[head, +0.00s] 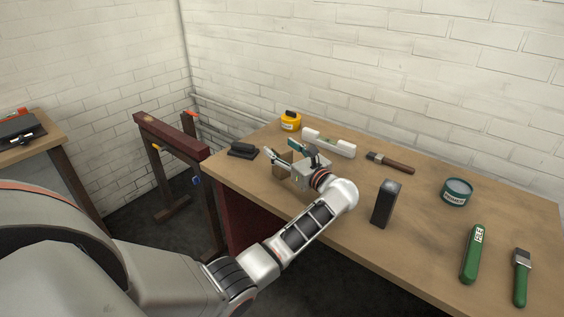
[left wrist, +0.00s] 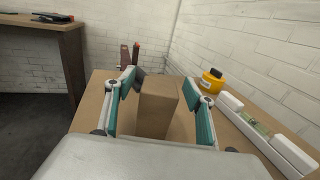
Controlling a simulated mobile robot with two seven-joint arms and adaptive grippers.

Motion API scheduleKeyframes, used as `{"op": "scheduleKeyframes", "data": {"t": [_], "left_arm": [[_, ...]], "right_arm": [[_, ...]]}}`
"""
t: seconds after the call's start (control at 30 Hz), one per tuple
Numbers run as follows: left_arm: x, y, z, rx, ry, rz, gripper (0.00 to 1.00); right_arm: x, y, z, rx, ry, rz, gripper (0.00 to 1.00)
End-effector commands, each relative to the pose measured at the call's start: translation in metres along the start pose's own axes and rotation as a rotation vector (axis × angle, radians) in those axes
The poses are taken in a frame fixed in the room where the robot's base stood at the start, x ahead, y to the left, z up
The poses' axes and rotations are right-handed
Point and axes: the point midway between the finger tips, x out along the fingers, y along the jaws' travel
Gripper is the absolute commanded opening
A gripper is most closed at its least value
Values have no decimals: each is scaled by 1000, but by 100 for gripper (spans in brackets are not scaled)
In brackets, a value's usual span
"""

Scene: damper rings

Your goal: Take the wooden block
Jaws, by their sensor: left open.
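The wooden block (left wrist: 156,108) is a plain brown block standing upright on the workbench. In the left wrist view it stands between the two teal fingers of my left gripper (left wrist: 160,104), with a gap on each side, wider on the right. In the head view the block (head: 284,162) is partly hidden behind my left gripper (head: 281,152). My left gripper is open around the block, low over the bench. My right gripper is not in view.
On the workbench (head: 420,215), a white spirit level (head: 329,143) and a yellow tape measure (head: 290,121) lie behind the block. A black object (head: 242,149) is left of it. A dark upright block (head: 385,204), brush (head: 390,162), tin (head: 456,192) and green tools (head: 472,255) are farther right.

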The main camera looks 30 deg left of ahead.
Motion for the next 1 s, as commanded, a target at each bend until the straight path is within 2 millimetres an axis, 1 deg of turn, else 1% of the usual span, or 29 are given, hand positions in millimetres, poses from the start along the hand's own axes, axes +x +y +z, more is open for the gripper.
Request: {"op": "scheduleKeyframes", "data": {"t": [0.2, 0.27, 0.3, 0.37, 0.4, 0.77, 0.87, 1.0], "left_arm": [[0, 0, 0, 0, 0, 0, 54], [0, 0, 0, 1, 0, 0, 39], [0, 0, 0, 1, 0, 0, 28], [0, 0, 0, 1, 0, 0, 13], [0, 0, -1, 1, 0, 0, 9], [0, 0, 3, 0, 0, 0, 9], [0, 0, 9, -2, 0, 0, 9], [0, 0, 27, -5, 0, 0, 9]], "right_arm": [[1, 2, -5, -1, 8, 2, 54], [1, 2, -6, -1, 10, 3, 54], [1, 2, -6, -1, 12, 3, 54], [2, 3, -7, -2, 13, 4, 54], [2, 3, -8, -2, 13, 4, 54], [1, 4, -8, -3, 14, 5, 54], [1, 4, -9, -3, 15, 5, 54], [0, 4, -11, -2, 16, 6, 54]]}}
